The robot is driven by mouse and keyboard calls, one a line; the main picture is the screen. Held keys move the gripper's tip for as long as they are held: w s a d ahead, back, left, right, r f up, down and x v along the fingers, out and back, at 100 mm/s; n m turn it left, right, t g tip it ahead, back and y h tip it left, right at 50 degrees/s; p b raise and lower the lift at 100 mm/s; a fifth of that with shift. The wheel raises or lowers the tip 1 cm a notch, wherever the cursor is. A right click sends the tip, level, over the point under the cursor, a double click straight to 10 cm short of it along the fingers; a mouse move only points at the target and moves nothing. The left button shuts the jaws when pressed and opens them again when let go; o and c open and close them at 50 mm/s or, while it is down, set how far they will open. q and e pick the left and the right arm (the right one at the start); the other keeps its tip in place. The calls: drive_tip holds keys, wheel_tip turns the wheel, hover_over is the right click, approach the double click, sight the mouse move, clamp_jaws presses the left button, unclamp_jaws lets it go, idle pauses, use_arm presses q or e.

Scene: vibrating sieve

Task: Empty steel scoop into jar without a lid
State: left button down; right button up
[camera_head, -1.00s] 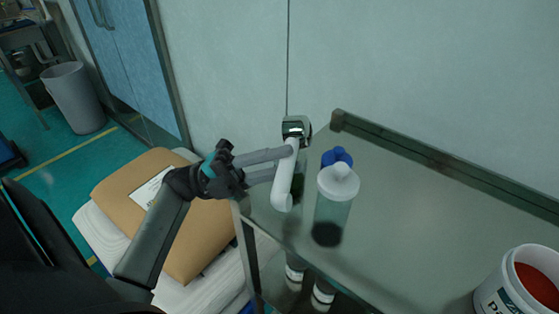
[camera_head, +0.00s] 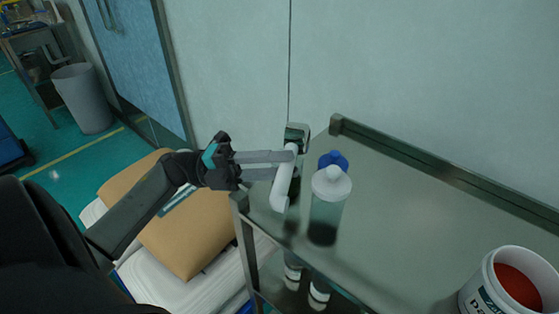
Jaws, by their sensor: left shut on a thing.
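My left gripper (camera_head: 284,165) is shut on the white handle of the steel scoop (camera_head: 296,134) over the near left corner of the shelf. The scoop's metal head points up and back in the picture, and its handle (camera_head: 280,195) slants down to the left. What the head holds cannot be seen. A clear jar with dark contents (camera_head: 294,190) is mostly hidden behind the handle; its top is not visible. A clear jar with a white lid (camera_head: 326,208) stands to its right. A blue-lidded jar (camera_head: 333,160) is behind that. My right gripper is not in view.
A white tub of red powder (camera_head: 483,289) stands at the lower right of the grey shelf (camera_head: 420,205). The shelf middle is bare. A raised rim (camera_head: 440,173) and pale wall bound the back.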

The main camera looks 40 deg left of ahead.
use_arm(q)
drive_tip(key=y+p, duration=0.2)
drive_tip(key=g+p, duration=0.1)
drive_tip(key=p, duration=0.1)
drive_tip(key=shift+w+d+r+y, duration=0.1)
drive_tip(key=shift+d+r+y, duration=0.2)
drive_tip(key=shift+y, duration=0.1)
drive_tip(key=g+y+p, duration=0.1)
drive_tip(key=y+p, duration=0.1)
drive_tip(key=p, duration=0.1)
drive_tip(key=g+y+p, duration=0.1)
drive_tip(key=y+p, duration=0.1)
drive_tip(key=p, duration=0.1)
drive_tip(key=shift+w+d+f+y+p, duration=0.2)
drive_tip(key=shift+d+y+p, duration=0.1)
drive_tip(key=shift+d+p, duration=0.1)
drive_tip(key=w+d+r+g+y+p, duration=0.1)
drive_tip(key=d+r+g+y+p, duration=0.2)
drive_tip(key=r+y+p, duration=0.5)
drive_tip(key=shift+w+g+y+p, duration=0.2)
drive_tip(key=shift+g+y+p, duration=0.7)
drive_tip(key=shift+p, duration=2.95)
drive_tip(key=shift+r, duration=0.1)
